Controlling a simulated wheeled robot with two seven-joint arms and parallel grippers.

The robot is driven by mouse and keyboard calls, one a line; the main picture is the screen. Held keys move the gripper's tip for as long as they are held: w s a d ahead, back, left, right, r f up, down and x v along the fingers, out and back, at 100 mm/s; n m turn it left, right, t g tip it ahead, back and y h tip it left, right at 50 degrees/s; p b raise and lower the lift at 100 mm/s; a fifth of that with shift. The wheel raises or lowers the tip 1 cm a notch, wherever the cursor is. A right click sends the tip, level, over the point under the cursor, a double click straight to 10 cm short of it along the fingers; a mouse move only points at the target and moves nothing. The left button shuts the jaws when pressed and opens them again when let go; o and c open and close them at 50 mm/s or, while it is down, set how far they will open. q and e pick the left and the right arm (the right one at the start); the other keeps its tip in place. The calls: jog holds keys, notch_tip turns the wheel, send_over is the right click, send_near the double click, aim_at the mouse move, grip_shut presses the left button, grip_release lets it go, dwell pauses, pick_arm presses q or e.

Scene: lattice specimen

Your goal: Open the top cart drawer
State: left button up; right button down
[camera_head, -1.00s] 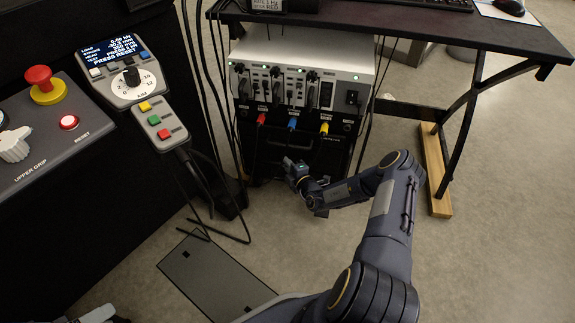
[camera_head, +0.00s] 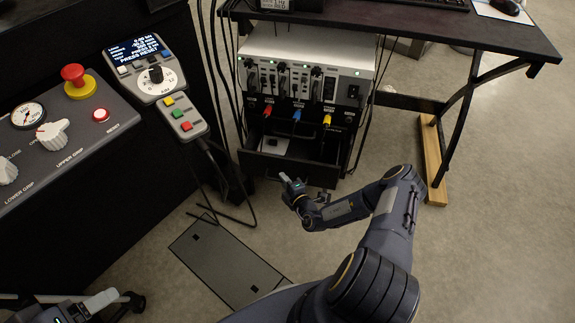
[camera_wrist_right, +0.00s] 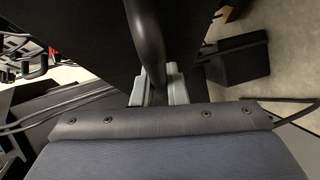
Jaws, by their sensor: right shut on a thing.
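The black cart under the desk has its top drawer (camera_head: 322,175) pulled out, and part of the inside shows. Something pale (camera_head: 272,146) lies inside it. My right gripper (camera_head: 298,187) is at the drawer's front. In the right wrist view, its grey fingers (camera_wrist_right: 158,88) are shut on a dark round bar, the drawer handle (camera_wrist_right: 148,35). The handle is mostly hidden behind the gripper in the head view.
A light instrument box (camera_head: 300,60) with coloured plugs sits on the cart, below the desk (camera_head: 400,24). Cables hang on both sides. A control panel (camera_head: 70,130) stands at the left. A dark floor plate (camera_head: 225,262) lies in front. The floor at right is clear.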

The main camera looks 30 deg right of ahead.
jog(key=shift+s+a+p, duration=0.45)
jog(key=shift+s+a, duration=0.8)
jog(key=shift+s, duration=0.1)
jog(key=c, duration=1.5)
grip_release()
jog(key=shift+o, duration=0.2)
jog(key=s+r+p, duration=0.1)
jog(key=s+p, duration=0.1)
jog(key=s, duration=0.5)
jog(key=shift+s, duration=0.35)
